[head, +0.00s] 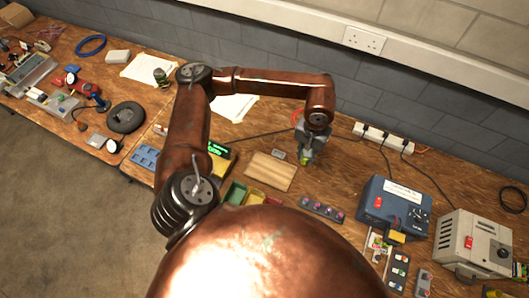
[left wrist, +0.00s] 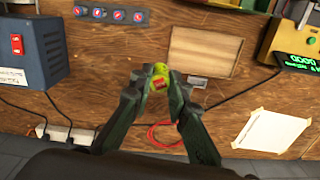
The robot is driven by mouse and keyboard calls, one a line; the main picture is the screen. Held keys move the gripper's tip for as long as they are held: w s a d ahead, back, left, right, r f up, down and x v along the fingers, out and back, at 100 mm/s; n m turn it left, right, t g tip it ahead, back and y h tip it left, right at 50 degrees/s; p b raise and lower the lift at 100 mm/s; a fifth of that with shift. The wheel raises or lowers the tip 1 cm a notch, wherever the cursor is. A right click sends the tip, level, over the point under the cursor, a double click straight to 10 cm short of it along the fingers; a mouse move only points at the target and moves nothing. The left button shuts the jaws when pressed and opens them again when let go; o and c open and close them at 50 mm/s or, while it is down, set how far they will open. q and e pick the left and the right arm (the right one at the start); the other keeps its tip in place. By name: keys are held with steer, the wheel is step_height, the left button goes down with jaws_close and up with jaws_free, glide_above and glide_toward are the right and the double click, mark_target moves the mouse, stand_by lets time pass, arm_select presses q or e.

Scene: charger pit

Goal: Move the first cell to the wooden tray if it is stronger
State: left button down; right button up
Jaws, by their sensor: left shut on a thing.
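My left gripper (head: 308,150) hangs over the bench, right of the wooden tray. It is shut on a small yellow-green cell (head: 304,161). In the left wrist view the cell (left wrist: 160,69) shows between the fingertips (left wrist: 160,80), with a red patch on it. I cannot tell whether it touches the bench. The wooden tray (head: 271,172) is a flat, light board and looks empty; it also shows in the left wrist view (left wrist: 205,52). A meter with a green lit display (head: 218,150) stands left of the tray; its digits are too small to read surely. My right gripper is not in view.
A dark strip with several pink round spots (head: 322,209) lies in front of the gripper. A blue box with a red switch (head: 392,207) and a pale box (head: 472,245) stand right. A power strip (head: 383,137) and cables lie behind. Coloured bins (head: 236,193) sit left.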

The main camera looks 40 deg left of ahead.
arm_select(q)
steer(key=a+f+m, duration=0.4)
steer(key=f+m, duration=0.3)
steer(key=m, duration=0.4)
steer(key=s+a+f+m+b, duration=0.1)
steer(key=a+f+m, duration=0.4)
steer(key=m, duration=0.6)
steer(key=s+a+f+m+b, duration=0.1)
steer(key=a+f+m, duration=0.3)
steer(key=f+m, duration=0.5)
steer(key=shift+a+f+m, duration=0.15)
steer(key=shift+f+m, duration=0.05)
steer(key=shift+m, duration=0.5)
steer(key=shift+a+f+m, duration=0.1)
steer(key=shift+f+m, duration=0.05)
steer(key=shift+m, duration=0.55)
steer(key=shift+f+b, duration=0.35)
steer(key=shift+b, duration=0.05)
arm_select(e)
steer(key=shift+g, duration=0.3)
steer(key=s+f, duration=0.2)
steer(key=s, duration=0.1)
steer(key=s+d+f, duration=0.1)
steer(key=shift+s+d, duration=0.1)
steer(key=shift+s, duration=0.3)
arm_select(q)
steer(key=shift+f, duration=0.1)
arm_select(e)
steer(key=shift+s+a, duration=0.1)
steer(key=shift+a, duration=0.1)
